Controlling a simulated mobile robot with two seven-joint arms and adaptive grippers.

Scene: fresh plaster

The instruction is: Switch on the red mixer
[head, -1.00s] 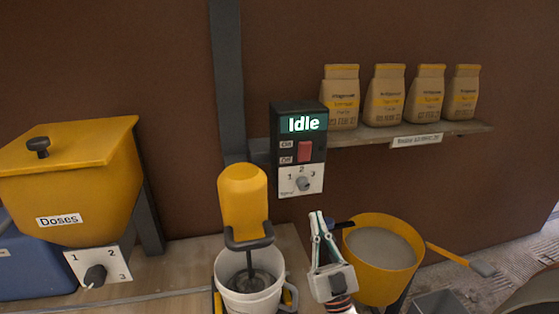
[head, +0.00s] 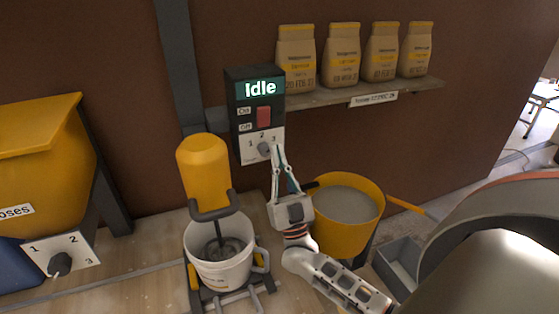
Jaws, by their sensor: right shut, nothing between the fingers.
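The mixer (head: 203,166) has a yellow head, not red, over a white bucket (head: 222,272) on the bench. Its dark control box (head: 240,146) is on the wall behind. My right gripper (head: 277,148) is shut and empty, pointing up. Its fingertips appear just right of the dial and below the switch; I cannot tell whether they touch the panel. My left gripper is not in view.
A yellow tub (head: 361,232) of grey material stands right of my right gripper. A shelf (head: 339,98) with several paper bags is right of the box. A yellow "Doses" hopper (head: 45,146) with its own dial (head: 60,264) is at left.

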